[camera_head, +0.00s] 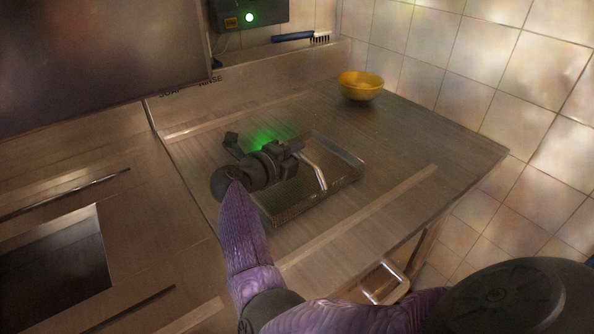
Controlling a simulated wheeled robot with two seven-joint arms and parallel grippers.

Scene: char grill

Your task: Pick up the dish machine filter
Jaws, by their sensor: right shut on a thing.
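The dish machine filter (345,180) is a shallow rectangular metal tray with a raised bar handle (317,173). It is on the steel counter in the middle of the head view. My right gripper (296,148), on a purple-sleeved arm from the lower right, is over the filter's far left part and shut at the upper end of the handle. The gripper and wrist hide the left part of the filter and the exact grip. I cannot tell whether the filter's underside touches the counter. My left gripper is not in view.
A yellow bowl (361,86) stands at the back right of the counter (430,140). A blue-handled brush (300,37) lies on the back ledge under a grey control box (248,14) with a green light. A sink opening (60,260) is at left. The counter's right side is clear.

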